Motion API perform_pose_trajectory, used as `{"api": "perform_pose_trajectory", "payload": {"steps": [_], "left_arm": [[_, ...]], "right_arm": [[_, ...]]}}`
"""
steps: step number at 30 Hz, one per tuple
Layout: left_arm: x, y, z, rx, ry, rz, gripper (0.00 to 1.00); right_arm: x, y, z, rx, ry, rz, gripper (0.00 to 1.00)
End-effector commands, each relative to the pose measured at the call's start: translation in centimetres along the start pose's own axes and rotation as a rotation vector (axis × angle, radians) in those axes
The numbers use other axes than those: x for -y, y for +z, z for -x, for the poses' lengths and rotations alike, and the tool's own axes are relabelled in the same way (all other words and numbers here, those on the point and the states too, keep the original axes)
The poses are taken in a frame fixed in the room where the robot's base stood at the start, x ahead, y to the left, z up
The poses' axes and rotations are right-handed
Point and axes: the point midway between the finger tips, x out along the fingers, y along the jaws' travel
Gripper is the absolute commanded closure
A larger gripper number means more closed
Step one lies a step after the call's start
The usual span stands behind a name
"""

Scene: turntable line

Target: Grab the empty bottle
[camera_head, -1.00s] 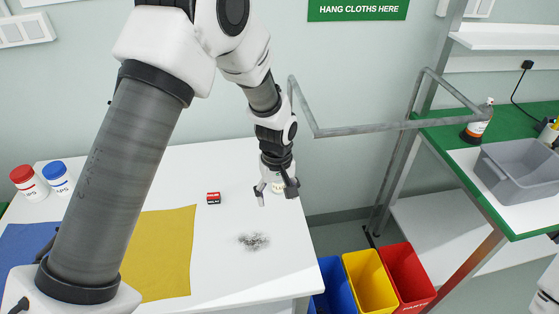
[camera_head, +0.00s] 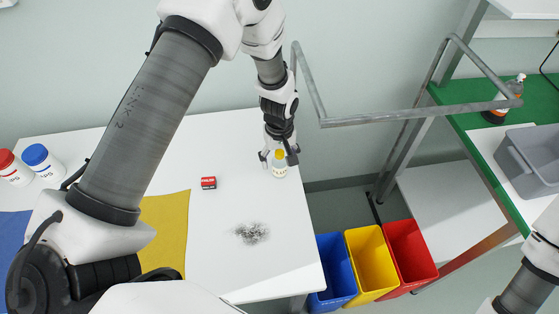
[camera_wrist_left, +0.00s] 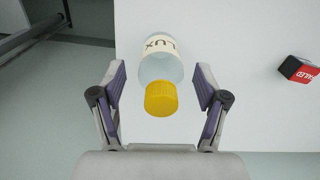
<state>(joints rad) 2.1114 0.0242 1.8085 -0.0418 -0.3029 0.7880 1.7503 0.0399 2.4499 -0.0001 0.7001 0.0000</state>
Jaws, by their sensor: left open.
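A clear, pale bottle (camera_head: 280,171) with a yellow cap and a "LUX" label stands near the right edge of the white table. It looks see-through. My left gripper (camera_head: 279,161) is open at the bottle's top. In the left wrist view the open left gripper (camera_wrist_left: 159,72) has a finger on each side of the bottle (camera_wrist_left: 160,65), with gaps on both sides; the yellow cap is nearest the palm. My right gripper is not in view; only part of my right arm shows at the lower right.
A small red and black box (camera_head: 208,183) and a dark smudge (camera_head: 251,233) are on the table (camera_head: 225,145). A yellow cloth (camera_head: 166,225) and two white jars lie left. Blue, yellow and red bins (camera_head: 371,262) stand right. A grey metal frame (camera_head: 380,119) juts out nearby.

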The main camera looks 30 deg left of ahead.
Motion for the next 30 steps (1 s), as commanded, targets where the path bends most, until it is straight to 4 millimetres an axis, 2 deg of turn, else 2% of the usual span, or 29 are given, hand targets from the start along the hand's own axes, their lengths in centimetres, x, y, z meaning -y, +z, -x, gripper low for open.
{"api": "perform_pose_trajectory", "payload": {"steps": [4,6,9,21,30], "left_arm": [[0.0,0.0,0.0,-0.001,0.0,0.0,0.26],[0.0,0.0,0.0,-0.001,0.0,-0.001,0.51],[0.0,0.0,0.0,0.0,0.0,-0.001,0.8],[0.0,0.0,0.1,0.0,0.0,-0.001,0.8],[-0.1,0.1,2.1,0.0,0.0,-0.006,0.8]], "right_arm": [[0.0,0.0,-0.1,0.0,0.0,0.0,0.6],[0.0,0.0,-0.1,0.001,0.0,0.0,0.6],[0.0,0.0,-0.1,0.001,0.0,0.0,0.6],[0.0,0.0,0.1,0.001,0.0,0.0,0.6],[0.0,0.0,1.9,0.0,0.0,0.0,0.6]]}}
